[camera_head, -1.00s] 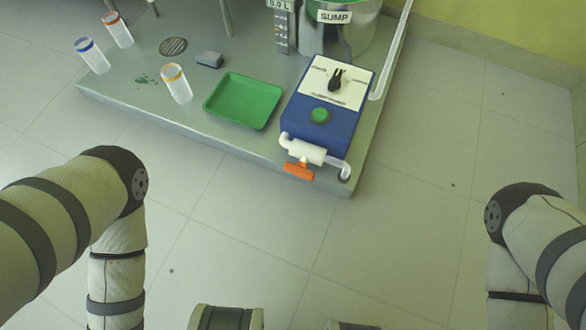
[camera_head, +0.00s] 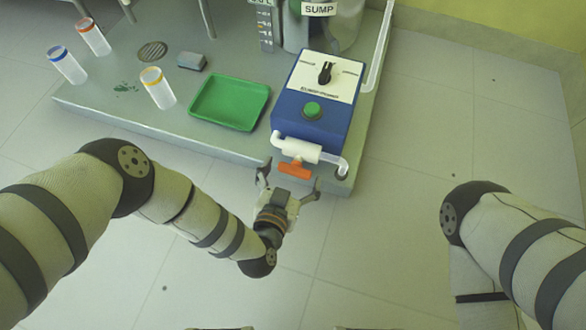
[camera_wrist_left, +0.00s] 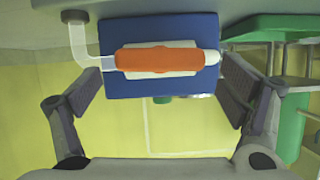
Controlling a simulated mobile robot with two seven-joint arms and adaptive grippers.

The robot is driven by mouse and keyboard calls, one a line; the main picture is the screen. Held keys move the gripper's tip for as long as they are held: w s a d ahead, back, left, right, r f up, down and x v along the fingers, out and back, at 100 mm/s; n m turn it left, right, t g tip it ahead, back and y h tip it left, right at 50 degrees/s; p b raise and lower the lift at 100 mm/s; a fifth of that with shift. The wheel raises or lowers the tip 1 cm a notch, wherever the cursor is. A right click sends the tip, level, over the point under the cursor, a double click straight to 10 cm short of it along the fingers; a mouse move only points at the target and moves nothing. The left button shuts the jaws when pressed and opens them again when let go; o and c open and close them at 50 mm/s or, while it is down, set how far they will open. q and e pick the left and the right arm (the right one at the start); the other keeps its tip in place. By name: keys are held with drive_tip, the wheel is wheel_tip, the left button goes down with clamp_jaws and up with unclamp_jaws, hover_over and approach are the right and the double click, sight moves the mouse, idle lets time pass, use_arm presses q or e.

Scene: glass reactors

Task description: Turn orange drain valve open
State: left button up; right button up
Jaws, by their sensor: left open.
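The orange drain valve handle (camera_head: 294,170) sits under the white valve body (camera_head: 297,149) at the front of the blue pump box (camera_head: 312,110). In the left wrist view the orange handle (camera_wrist_left: 160,59) lies crosswise in front of the white body, with the blue box (camera_wrist_left: 200,30) behind it. My left gripper (camera_head: 289,182) is open just in front of the handle, one finger to each side. In the left wrist view its fingers (camera_wrist_left: 162,88) stand wide apart, with nothing between them touching. My right gripper is out of view; only my right arm shows.
A green tray (camera_head: 230,101) lies left of the pump box. A clear sump vessel (camera_head: 325,28) stands behind. The floor (camera_head: 400,230) on the right is clear.

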use_arm(q)
drive_tip(key=shift+b+x, duration=0.4)
drive_tip(key=shift+x, duration=0.8)
drive_tip(key=c, duration=1.2)
drive_tip(key=shift+o, duration=0.2)
drive_tip(key=shift+n+p, duration=0.3)
drive_tip(key=shift+p, duration=0.15)
drive_tip(key=o, duration=1.2)
drive_tip(key=shift+a, duration=0.1)
drive_tip(key=shift+c, duration=0.2)
